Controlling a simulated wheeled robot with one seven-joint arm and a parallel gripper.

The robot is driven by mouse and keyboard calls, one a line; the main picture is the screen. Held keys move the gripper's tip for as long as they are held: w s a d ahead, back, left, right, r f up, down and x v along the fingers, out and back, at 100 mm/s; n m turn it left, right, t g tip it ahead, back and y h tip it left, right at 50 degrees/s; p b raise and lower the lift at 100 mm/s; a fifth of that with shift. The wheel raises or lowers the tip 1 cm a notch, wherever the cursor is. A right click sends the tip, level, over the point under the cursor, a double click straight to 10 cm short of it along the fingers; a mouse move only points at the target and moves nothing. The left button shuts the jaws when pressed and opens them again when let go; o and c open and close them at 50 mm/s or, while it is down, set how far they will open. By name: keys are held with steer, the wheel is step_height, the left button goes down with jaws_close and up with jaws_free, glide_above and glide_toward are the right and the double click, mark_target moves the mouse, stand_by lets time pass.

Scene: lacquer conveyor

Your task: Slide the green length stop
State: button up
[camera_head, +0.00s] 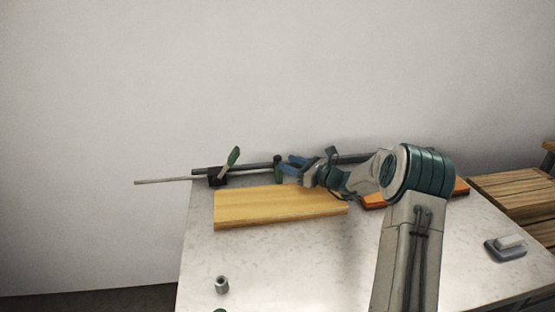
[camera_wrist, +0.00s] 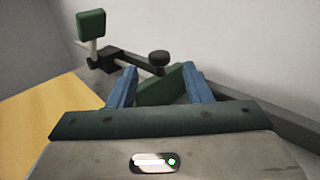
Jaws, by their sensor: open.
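A rail (camera_head: 250,168) runs along the back of the table. A dark green block (camera_wrist: 163,84) lies between the blue fingers of my gripper (camera_wrist: 160,78) in the wrist view, under or beside a black knob (camera_wrist: 160,57). The knob (camera_head: 278,160) shows just left of my gripper (camera_head: 297,164) in the head view. My gripper is open; whether a finger touches the block I cannot tell. A green paddle (camera_wrist: 91,25) stands on a post farther along the rail; it also shows in the head view (camera_head: 234,156). Which green part is the length stop is unclear.
A yellow wooden board (camera_head: 275,207) lies in front of the rail. An orange piece (camera_head: 374,201) is partly behind my arm. A thin rod (camera_head: 162,182) juts past the table's left edge. A small metal cylinder (camera_head: 222,285) stands front left; the middle table is clear.

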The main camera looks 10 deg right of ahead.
mark_target(278, 157)
steer(key=x, duration=0.5)
steer(key=shift+w+a, duration=0.15)
steer(key=shift+a, duration=0.05)
